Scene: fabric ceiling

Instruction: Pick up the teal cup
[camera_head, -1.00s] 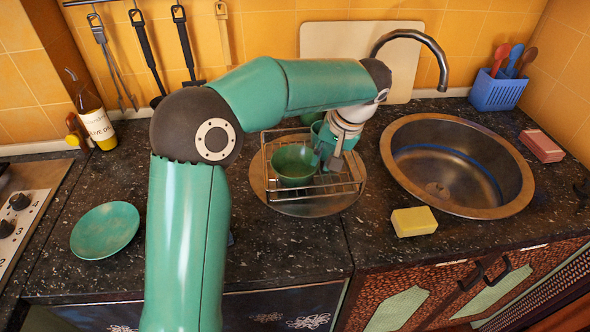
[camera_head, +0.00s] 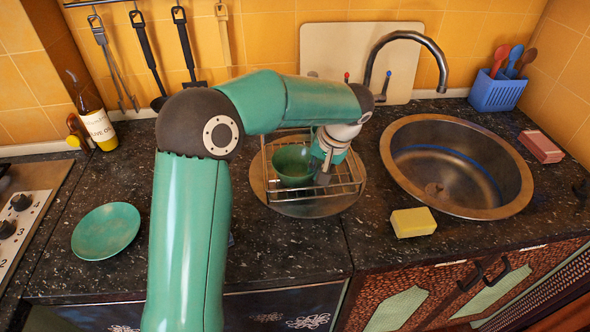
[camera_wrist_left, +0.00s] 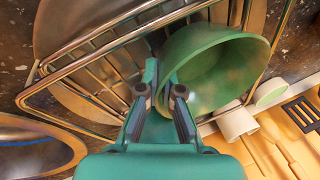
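The teal cup (camera_head: 291,167) is a wide, bowl-like vessel in the wire rack on the round tray. In the left wrist view the cup (camera_wrist_left: 225,72) is at upper right, its mouth partly facing the camera. My left gripper (camera_head: 322,176) is low in the rack, at the right side of the cup. In the left wrist view the fingers (camera_wrist_left: 161,82) stand apart at the cup's near rim, with a visible gap between them. Whether they touch the wall is unclear. My right gripper is not in view.
The wire rack (camera_head: 345,186) surrounds the cup with thin metal bars. The steel sink (camera_head: 517,203) and a yellow sponge (camera_head: 413,222) are to the right. A teal plate (camera_head: 105,231) lies at left. A cutting board (camera_head: 330,45) leans behind.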

